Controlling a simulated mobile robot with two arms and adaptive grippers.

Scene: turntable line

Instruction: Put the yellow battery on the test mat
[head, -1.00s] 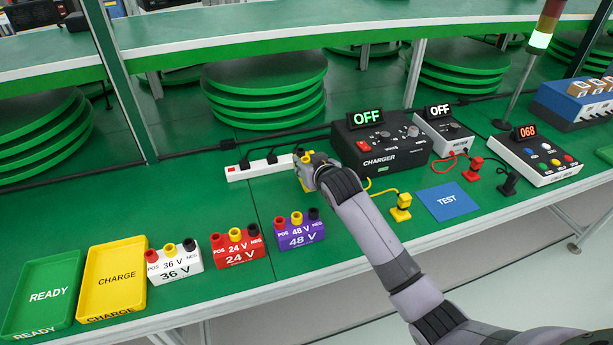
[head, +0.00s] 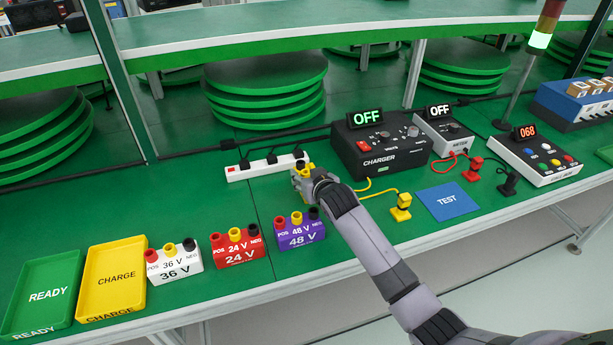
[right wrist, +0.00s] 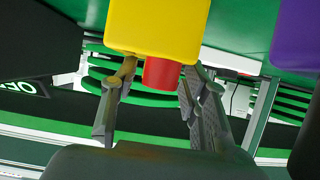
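The yellow battery (right wrist: 155,28) fills the top of the right wrist view, with a red terminal pointing between my fingers. My right gripper (head: 303,177) appears shut on it; the fingertips run behind the battery, so the contact is hidden. In the head view only small yellow parts show around the gripper, which is between the power strip and the purple 48 V battery (head: 302,238). I cannot tell its height above the table. The blue test mat (head: 448,202), marked TEST, lies bare to the right. My left gripper is not in view.
The black charger (head: 380,155) and the meter (head: 443,134) read OFF. A yellow plug (head: 401,207), red plug (head: 472,169) and black plug (head: 508,184) stand around the mat. The power strip (head: 265,168), 24 V (head: 238,255) and 36 V (head: 175,269) batteries, and charge (head: 118,281) and ready (head: 46,296) trays lie left.

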